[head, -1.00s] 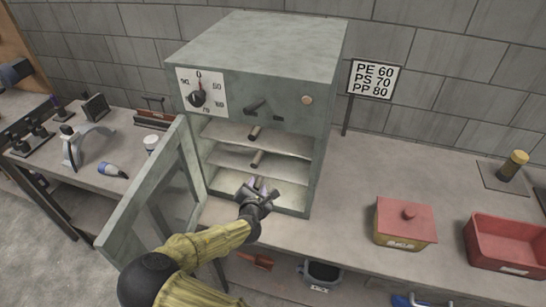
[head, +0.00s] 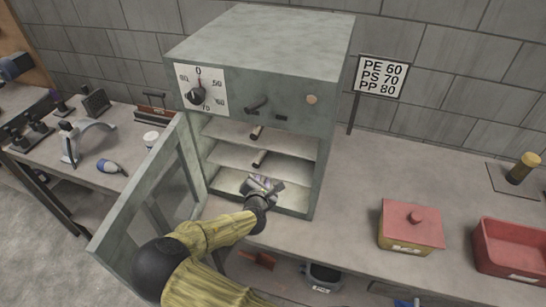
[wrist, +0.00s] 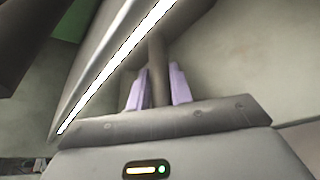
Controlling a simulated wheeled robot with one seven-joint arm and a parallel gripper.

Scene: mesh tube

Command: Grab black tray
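No tray in view is plainly black. My gripper (head: 263,187) is inside the open grey-green cabinet (head: 262,70), at its lowest level. In the wrist view its two lilac fingers (wrist: 159,88) stand on either side of a grey-brown rod-like handle (wrist: 157,55). The gaps at the handle are very small, and I cannot tell whether the fingers press on it. A plate with a bright white edge (wrist: 118,62) lies beside the handle. Two shelves above have similar rod handles, the upper (head: 257,132) and the middle (head: 260,158). A dark container (head: 322,272) sits under the bench.
The cabinet door (head: 150,200) stands open to the left, close to my arm. A red-lidded box (head: 411,228) and a red bin (head: 512,250) stand on the bench at right. The bench between cabinet and box is clear.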

